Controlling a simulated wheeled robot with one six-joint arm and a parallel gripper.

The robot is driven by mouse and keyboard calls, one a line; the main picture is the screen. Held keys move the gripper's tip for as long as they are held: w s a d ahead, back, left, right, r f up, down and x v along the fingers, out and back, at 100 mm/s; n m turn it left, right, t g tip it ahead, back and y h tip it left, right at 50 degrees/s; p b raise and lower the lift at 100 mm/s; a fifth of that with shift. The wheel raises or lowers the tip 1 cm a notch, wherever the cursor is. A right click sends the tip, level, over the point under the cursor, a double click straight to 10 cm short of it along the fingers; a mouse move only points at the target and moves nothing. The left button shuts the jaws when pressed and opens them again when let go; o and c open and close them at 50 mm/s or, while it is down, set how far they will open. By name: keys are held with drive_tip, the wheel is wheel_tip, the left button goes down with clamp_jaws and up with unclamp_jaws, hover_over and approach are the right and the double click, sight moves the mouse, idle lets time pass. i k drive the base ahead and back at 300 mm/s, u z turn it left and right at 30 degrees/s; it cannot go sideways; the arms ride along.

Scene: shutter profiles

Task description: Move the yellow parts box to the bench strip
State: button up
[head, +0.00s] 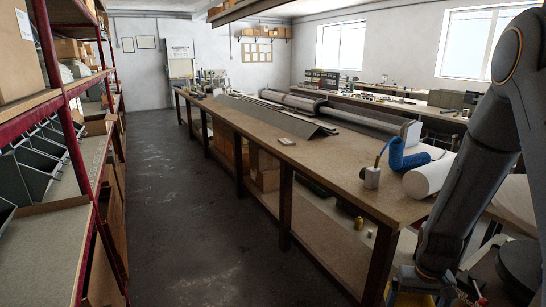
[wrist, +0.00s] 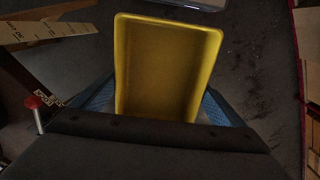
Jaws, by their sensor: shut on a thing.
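The yellow parts box (wrist: 165,72) fills the middle of the wrist view, its open top facing the camera, and it looks empty. My gripper (wrist: 160,108) is shut on it, with a blue finger pad at each side of the box. Dark floor shows around and beyond the box. In the head view a little yellow shows by my gripper (head: 437,297) at the bottom edge, below and beside the near end of the long bench (head: 330,165). Most of the box is cut off there. I cannot tell which part of the bench is the bench strip.
A red-framed shelf (head: 75,140) stands at the left. The aisle floor (head: 185,215) between is clear. A red-topped pin (wrist: 35,104) shows in the wrist view.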

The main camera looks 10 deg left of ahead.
sight(322, 162)
drive_tip(key=u, duration=1.35)
drive_tip(key=i, duration=3.15)
drive_tip(key=z, duration=2.4)
